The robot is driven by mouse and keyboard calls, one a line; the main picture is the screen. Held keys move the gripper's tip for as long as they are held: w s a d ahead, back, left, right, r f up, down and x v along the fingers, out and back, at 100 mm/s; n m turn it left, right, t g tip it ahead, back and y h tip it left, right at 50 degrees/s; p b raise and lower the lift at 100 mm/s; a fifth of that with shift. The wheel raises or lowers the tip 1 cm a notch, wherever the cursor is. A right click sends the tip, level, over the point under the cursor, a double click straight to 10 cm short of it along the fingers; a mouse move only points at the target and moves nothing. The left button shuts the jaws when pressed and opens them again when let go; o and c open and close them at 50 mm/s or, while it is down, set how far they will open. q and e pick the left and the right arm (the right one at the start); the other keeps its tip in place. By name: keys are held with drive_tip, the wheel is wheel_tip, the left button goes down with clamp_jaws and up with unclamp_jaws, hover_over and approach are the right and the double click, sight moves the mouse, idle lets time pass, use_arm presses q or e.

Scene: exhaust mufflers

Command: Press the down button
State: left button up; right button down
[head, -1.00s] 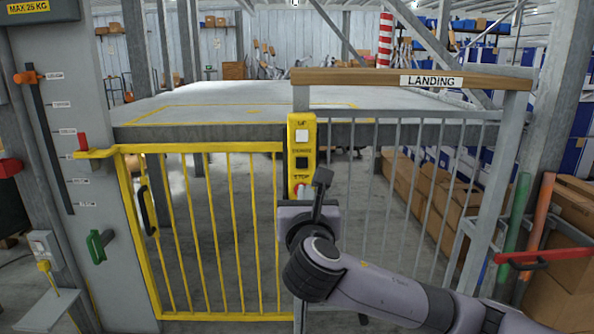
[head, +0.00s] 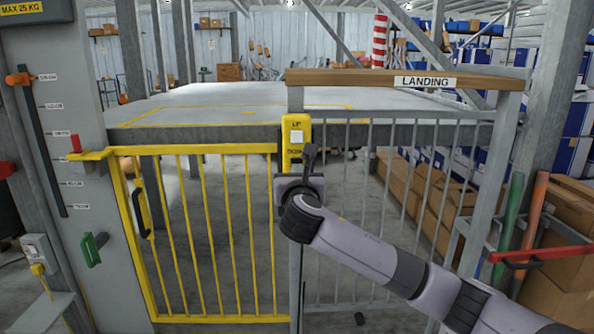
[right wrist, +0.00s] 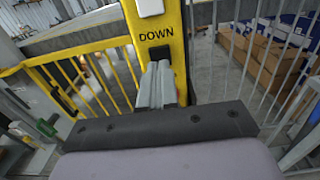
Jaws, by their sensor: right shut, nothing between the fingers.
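The yellow control panel (head: 287,128) is fixed upright on the post between the yellow gate and the grey railing. Its white upper button (head: 296,137) shows, with the word DOWN below it. In the right wrist view the panel (right wrist: 176,18) shows the white button (right wrist: 150,7) and the DOWN label (right wrist: 156,35). My right gripper (head: 299,182) is in front of the panel's lower part, hiding the down button and stop area in the head view. Its shut, empty fingers (right wrist: 156,72) point at the dark area just under DOWN. I cannot tell whether they touch it. My left gripper is out of view.
A yellow barred gate (head: 205,230) stands left of the panel, and a grey railing (head: 400,200) with a wooden LANDING beam (head: 345,78) to its right. A grey platform (head: 230,103) lies behind. Cardboard boxes (head: 430,190) are stacked beyond the railing.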

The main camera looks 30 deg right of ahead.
drive_tip(key=shift+x, duration=1.1)
